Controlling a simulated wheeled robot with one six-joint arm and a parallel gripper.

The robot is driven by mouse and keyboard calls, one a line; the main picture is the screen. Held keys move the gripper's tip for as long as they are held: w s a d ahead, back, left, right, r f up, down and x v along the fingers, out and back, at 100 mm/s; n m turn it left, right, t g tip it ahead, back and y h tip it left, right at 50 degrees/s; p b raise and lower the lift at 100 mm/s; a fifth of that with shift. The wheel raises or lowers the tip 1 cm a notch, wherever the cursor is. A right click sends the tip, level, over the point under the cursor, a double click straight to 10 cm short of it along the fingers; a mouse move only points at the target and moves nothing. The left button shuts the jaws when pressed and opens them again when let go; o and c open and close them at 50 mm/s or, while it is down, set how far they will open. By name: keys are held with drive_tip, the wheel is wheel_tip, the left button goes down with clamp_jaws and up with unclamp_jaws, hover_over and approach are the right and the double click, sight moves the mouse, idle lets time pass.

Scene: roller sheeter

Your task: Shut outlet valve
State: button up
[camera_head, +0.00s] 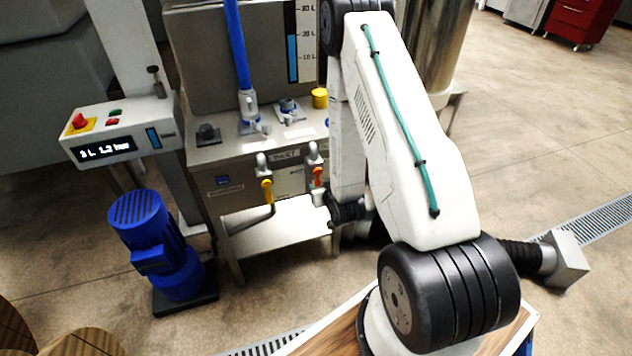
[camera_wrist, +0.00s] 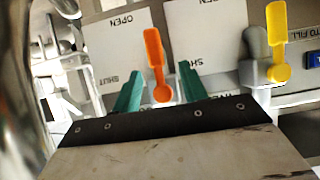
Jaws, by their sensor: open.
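Two valve levers are on the front of the steel machine. The orange lever (camera_head: 318,177) is at right in the head view, and the yellow lever (camera_head: 267,190) is to its left. In the wrist view, the orange lever (camera_wrist: 155,58) is near the middle and the yellow lever (camera_wrist: 278,45) is at right. My gripper (camera_wrist: 160,68) has two teal fingers standing apart, one each side of the orange lever. I cannot tell whether they touch it. White plates (camera_wrist: 117,45) behind read OPEN and SHUT. I cannot read which valve is the outlet.
A blue motor pump (camera_head: 150,240) stands on the floor at left. A control box (camera_head: 125,130) with a display is above it. A blue hose (camera_head: 237,45) rises from the machine top. A steel shelf (camera_head: 275,232) lies below the levers.

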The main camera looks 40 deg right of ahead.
sight(318, 183)
drive_tip(key=shift+s+d+f+t, duration=0.1)
drive_tip(key=shift+s+f+t, duration=0.25)
drive_tip(key=shift+f, duration=0.15)
drive_tip(key=shift+w+d+f+h, duration=0.1)
drive_tip(key=shift+w+h, duration=0.15)
drive_tip(key=shift+h, duration=0.05)
drive_tip(key=x, duration=0.7)
drive_tip(key=shift+w, duration=0.1)
clamp_jaws()
